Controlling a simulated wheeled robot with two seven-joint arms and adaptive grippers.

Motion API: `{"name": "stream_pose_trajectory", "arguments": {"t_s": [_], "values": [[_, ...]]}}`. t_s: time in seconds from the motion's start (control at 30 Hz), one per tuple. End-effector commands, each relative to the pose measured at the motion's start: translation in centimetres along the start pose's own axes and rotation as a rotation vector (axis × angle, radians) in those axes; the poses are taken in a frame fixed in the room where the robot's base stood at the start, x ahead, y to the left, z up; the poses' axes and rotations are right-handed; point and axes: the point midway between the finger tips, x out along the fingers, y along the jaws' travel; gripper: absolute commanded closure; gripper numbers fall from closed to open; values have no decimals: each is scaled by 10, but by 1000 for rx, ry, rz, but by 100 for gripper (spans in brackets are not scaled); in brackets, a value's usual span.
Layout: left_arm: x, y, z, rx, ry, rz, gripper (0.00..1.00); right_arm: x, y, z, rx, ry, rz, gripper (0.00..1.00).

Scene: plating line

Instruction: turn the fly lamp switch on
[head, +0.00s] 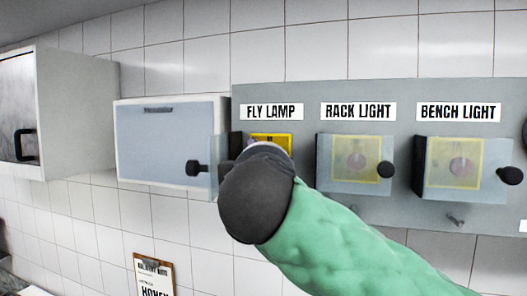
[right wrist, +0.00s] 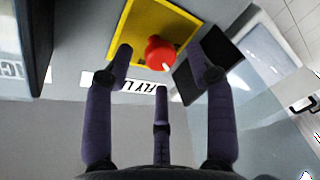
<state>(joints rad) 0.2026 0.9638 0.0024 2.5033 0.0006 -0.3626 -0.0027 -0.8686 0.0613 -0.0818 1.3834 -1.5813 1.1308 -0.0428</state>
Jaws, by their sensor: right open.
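The fly lamp switch is a red knob (right wrist: 160,52) with a white pointer mark, on a yellow plate (right wrist: 150,22) in the right wrist view. In the head view the yellow plate (head: 272,139) shows under the FLY LAMP label (head: 271,112); my wrist hides the knob there. Its clear cover (head: 214,160) appears swung open to the left, with a black knob (head: 194,168). My right gripper (right wrist: 167,60) is open, its fingers spread around the red knob. I cannot tell whether they touch it. My left gripper is out of view.
The RACK LIGHT box (head: 357,165) and BENCH LIGHT box (head: 463,168), each with a clear cover shut and a black knob, sit to the right on the grey panel (head: 400,92). A pale box (head: 155,145) and a wall cabinet (head: 75,115) are at left. A clipboard (head: 154,272) hangs below.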

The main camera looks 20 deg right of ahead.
Motion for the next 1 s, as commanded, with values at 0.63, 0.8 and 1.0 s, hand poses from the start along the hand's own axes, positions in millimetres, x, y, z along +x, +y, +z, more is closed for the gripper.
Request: {"name": "stream_pose_trajectory", "arguments": {"t_s": [0.63,0.8,1.0], "values": [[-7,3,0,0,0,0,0,21,0,0,0,1,0,70],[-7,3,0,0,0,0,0,21,0,0,0,1,0,100],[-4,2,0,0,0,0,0,21,-2,0,9,3,2,100]]}}
